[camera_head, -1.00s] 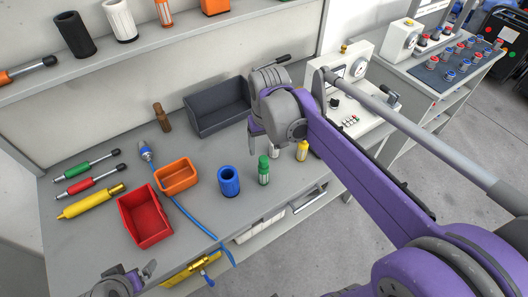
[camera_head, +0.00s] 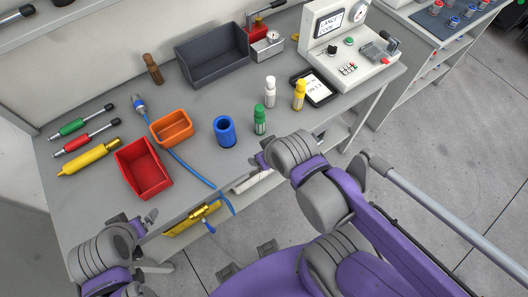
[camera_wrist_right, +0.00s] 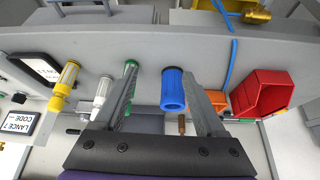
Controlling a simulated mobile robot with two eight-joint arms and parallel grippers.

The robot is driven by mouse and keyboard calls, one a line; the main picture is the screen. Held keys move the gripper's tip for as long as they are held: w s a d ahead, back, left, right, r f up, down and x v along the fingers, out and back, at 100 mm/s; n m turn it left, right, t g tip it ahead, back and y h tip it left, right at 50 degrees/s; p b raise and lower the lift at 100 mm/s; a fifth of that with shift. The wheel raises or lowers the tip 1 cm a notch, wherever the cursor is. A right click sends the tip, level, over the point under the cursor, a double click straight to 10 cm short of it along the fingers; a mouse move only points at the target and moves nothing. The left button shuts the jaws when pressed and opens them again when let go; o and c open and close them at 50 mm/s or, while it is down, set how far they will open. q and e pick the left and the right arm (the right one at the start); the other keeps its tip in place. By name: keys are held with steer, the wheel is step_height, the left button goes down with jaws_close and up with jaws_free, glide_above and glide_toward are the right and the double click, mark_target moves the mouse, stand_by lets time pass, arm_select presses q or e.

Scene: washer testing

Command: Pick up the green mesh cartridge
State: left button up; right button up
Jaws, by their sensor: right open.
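The green mesh cartridge (camera_head: 260,121) stands upright on the grey bench, right of a blue cylinder (camera_head: 225,131) and left of a white bottle (camera_head: 270,91). In the head view my right gripper (camera_head: 262,160) is just in front of it, towards the bench's front edge, apart from it. In the right wrist view my right gripper (camera_wrist_right: 162,82) is open and empty. There the green cartridge (camera_wrist_right: 131,66) is partly hidden behind the left-hand finger, and the blue cylinder (camera_wrist_right: 173,90) shows between the fingers. My left gripper (camera_head: 145,222) is by the front edge, below the red bin; its jaws are unclear.
A red bin (camera_head: 143,168), an orange bin (camera_head: 171,129) and a blue hose (camera_head: 185,165) lie to the left. A dark grey bin (camera_head: 212,60) is behind.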

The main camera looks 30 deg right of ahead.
steer(key=shift+o, duration=0.3)
steer(key=shift+o, duration=0.2)
steer(key=shift+w+r, duration=0.1)
step_height(320, 180, up, 6)
steer(key=f+m+g+b, duration=0.1)
steer(key=m+g+b, duration=0.45)
steer(key=m, duration=0.25)
glide_above(259, 116)
steer(key=w, duration=0.1)
steer(key=shift+w+d+r, duration=0.15)
steer(key=shift+d+r, duration=0.1)
steer(key=shift+d, duration=0.1)
steer(key=shift+w+f, duration=0.1)
steer(key=shift+f, duration=0.1)
step_height(259, 116, down, 10)
steer(key=shift+f, duration=0.1)
arm_select(q)
step_height(259, 116, down, 8)
steer(key=s, duration=0.2)
steer(key=shift+s+r, duration=0.2)
arm_select(e)
jaws_close()
